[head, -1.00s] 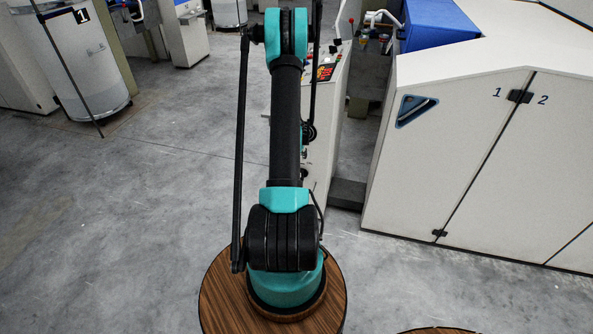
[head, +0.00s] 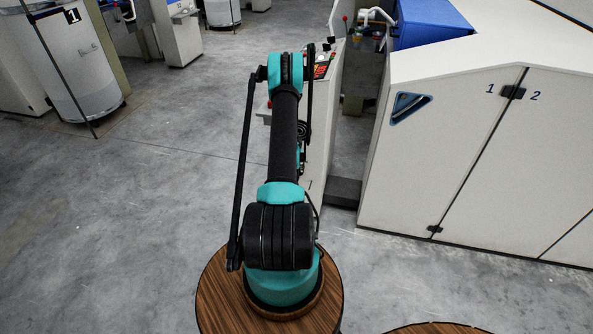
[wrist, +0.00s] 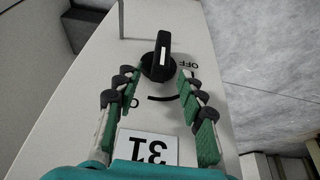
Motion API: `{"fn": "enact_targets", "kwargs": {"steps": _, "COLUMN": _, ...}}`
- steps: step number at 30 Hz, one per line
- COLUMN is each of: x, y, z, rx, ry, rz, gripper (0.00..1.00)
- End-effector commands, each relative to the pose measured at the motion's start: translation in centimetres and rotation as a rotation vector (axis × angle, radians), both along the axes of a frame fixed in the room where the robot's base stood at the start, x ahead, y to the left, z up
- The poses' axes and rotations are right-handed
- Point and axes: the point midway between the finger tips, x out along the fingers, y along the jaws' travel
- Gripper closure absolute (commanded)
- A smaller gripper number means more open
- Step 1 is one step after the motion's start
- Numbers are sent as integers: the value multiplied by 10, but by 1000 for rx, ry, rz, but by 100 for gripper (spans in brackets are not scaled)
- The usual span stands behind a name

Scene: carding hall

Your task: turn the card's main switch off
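The main switch (wrist: 158,58) is a black rotary knob on a pale panel (wrist: 95,75) in the wrist view. Its bar handle with a white line stands nearly upright in the picture. An "OFF" label is right of it; another label at lower left is partly hidden by a finger. A black arc is printed below the knob. My gripper (wrist: 157,76) is open, with green-padded fingers either side of the knob's lower part. I cannot tell whether they touch it. A plate (wrist: 148,148) reads "31", upside down.
The pale control cabinet (head: 319,150) stands behind my arm. A large white machine (head: 450,150) with doors marked 1 and 2 is on the right. A white can (head: 75,65) marked 1 stands at the upper left. The grey floor on the left is clear.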

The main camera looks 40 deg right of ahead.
Motion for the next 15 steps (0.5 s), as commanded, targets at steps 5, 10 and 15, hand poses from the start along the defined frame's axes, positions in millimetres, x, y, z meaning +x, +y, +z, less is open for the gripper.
{"fn": "enact_targets", "kwargs": {"steps": 5, "x": 5, "y": -6, "z": -18, "rx": -1, "ry": -1, "rz": 0, "gripper": 60}}
{"fn": "enact_targets", "kwargs": {"steps": 10, "x": 6, "y": -8, "z": -25, "rx": -1, "ry": -1, "rz": 0, "gripper": 60}}
{"fn": "enact_targets", "kwargs": {"steps": 15, "x": 7, "y": -8, "z": -26, "rx": -1, "ry": -1, "rz": 0, "gripper": 60}}
